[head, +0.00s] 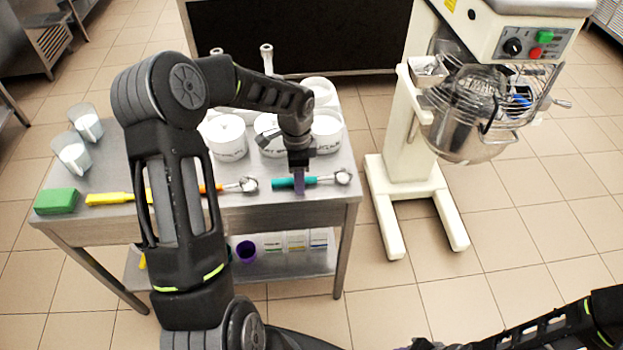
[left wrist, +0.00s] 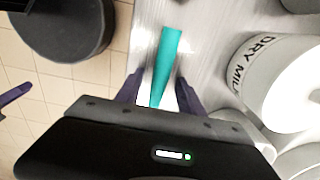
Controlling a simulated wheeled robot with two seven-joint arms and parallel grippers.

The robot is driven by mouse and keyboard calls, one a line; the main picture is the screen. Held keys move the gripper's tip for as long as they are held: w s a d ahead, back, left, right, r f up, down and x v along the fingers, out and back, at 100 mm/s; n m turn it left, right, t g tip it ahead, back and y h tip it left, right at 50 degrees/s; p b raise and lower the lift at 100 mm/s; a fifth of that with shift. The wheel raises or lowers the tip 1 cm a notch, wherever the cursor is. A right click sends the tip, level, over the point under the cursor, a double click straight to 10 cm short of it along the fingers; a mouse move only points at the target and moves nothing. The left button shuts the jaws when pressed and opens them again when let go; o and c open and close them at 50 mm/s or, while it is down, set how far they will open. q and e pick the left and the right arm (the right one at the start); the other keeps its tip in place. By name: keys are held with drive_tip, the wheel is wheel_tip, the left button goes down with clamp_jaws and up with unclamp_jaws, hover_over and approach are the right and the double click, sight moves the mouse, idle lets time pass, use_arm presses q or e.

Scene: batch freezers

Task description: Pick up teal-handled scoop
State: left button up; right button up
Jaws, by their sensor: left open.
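The teal-handled scoop (head: 311,181) lies on the steel table with its metal bowl to the right in the head view. My left gripper (head: 299,183) points down over the scoop's handle. In the left wrist view the teal handle (left wrist: 166,62) runs between the two purple fingers of my left gripper (left wrist: 159,92), which are apart; I cannot tell whether either finger touches it. The scoop's bowl is out of sight in that view. Of my right arm only black links show at the lower right of the head view; its gripper cannot be made out.
White tubs (head: 228,138) stand just behind the scoop; one reads "DRY MILK" (left wrist: 262,75) in the wrist view. An orange-handled scoop (head: 240,186), a yellow tool (head: 108,198) and a green block (head: 57,201) lie to the left. A mixer (head: 470,110) stands at right.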

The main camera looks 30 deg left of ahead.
use_arm(q)
drive_tip(key=shift+c, duration=0.3)
clamp_jaws()
idle(0.3)
